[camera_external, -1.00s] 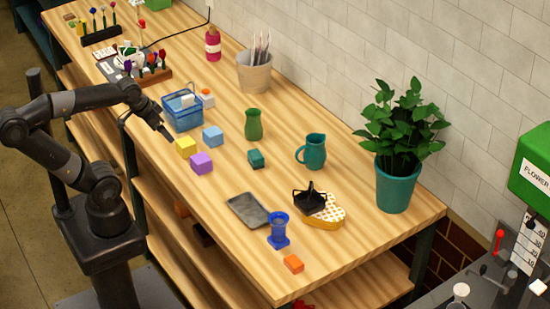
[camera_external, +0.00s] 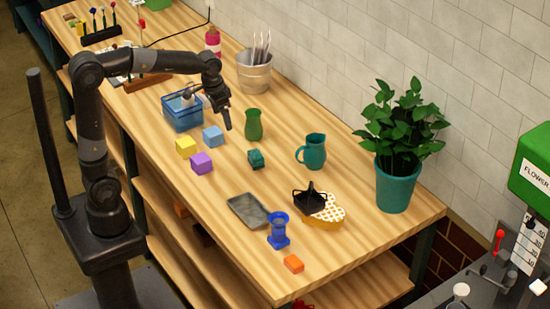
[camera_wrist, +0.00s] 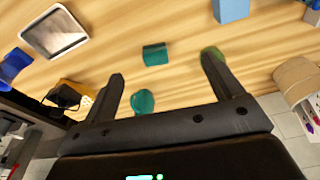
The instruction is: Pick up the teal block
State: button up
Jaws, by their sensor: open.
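The teal block (camera_external: 256,158) is a small dark teal cube lying on the wooden table, between the green vase and the purple block. It also shows in the wrist view (camera_wrist: 155,54), beyond and between my two fingertips, with clear table around it. My gripper (camera_external: 228,122) is above the table, up and to the left of the teal block in the external view, near the green vase and light blue block. In the wrist view my gripper (camera_wrist: 162,68) has its fingers wide apart with nothing between them. It does not touch the block.
A green vase (camera_external: 254,125) stands close behind the teal block. A light blue block (camera_external: 213,136), purple block (camera_external: 201,163) and yellow block (camera_external: 186,147) lie to its left. A teal pitcher (camera_external: 313,151) stands to its right. A grey tray (camera_external: 247,211) lies in front.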

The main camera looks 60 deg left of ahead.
jog(key=m+g, duration=0.1)
jog(key=g, duration=0.1)
send_near(258, 153)
jog(key=shift+d, duration=0.3)
notch_tip(258, 153, down, 5)
jog(key=shift+f, duration=0.2)
jog(key=f, duration=0.5)
jog(key=shift+s+a+f, duration=0.1)
jog(key=shift+a+f, duration=0.1)
jog(key=shift+f, duration=0.1)
jog(key=c, duration=1.1)
